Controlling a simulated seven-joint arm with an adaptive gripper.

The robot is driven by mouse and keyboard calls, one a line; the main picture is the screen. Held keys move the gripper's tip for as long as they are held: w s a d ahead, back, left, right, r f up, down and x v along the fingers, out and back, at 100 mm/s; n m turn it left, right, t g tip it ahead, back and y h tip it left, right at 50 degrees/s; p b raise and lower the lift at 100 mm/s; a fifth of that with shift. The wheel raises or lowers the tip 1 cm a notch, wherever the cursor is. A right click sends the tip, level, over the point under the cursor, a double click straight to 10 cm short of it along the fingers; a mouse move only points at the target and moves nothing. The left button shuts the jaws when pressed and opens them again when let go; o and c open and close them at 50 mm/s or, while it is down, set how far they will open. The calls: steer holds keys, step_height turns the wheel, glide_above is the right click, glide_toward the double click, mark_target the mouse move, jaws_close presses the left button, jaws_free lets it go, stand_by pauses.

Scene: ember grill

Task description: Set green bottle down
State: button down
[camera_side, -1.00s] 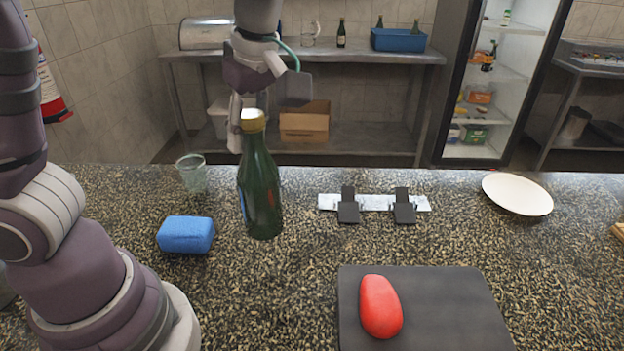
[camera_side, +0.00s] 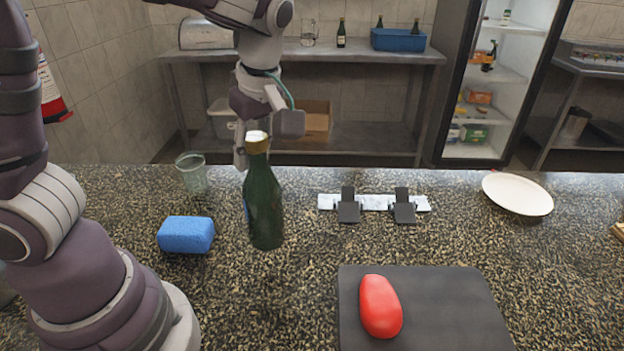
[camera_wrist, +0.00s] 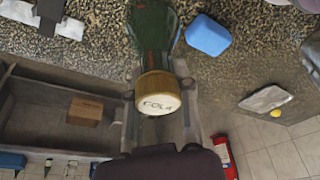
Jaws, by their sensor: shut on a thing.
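The green bottle (camera_side: 264,205) is upright, with a gold and white cap at its top. My gripper (camera_side: 254,140) is shut on the bottle at its neck and cap. The bottle is over the speckled counter (camera_side: 270,300), right of the blue sponge; I cannot tell for sure whether its base touches the counter. In the wrist view the bottle (camera_wrist: 155,35) points away from me, its lettered cap close to the camera. The fingertips are partly hidden behind the cap.
Around the bottle are a blue sponge (camera_side: 186,235), a clear glass (camera_side: 191,172), a metal strip with two dark clips (camera_side: 376,203), a white plate (camera_side: 517,194) and a dark board (camera_side: 450,305) bearing a red item (camera_side: 380,306). The counter in front of the bottle is clear.

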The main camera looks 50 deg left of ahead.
steer(key=w+f, duration=0.4)
steer(key=w, duration=0.4)
steer(key=shift+a, duration=0.35)
steer(key=shift+f, duration=0.25)
steer(key=c, duration=0.8)
jaws_free()
